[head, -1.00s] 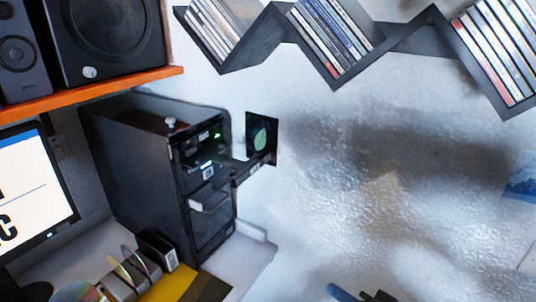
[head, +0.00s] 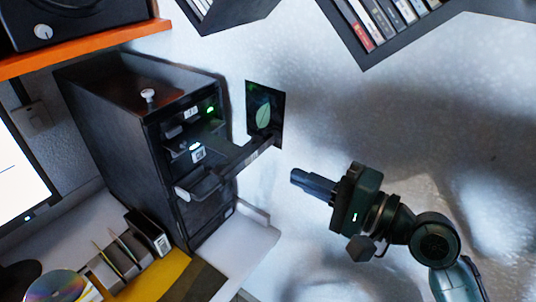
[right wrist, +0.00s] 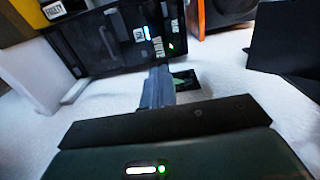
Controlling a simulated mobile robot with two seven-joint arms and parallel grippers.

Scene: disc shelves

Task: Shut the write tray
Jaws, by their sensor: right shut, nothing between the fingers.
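A black tower (head: 110,125) stands on the desk at the left, with labelled drive slots and green lights on its front. A dark tray (head: 232,168) sticks out of its front toward the right, so it is open. I cannot read its label. My right gripper (head: 296,179) is shut and empty, to the right of the tray's outer end and apart from it. In the right wrist view, the shut fingers (right wrist: 158,72) point toward the tower's front (right wrist: 110,40); the tray is hard to make out there. My left gripper is not in view.
A black square with a green leaf (head: 264,115) is behind the tray, against the pale wall. A disc rack (head: 120,260) stands in front of the tower. Dark disc shelves (head: 375,55) hang above. The space right of the tray is otherwise open.

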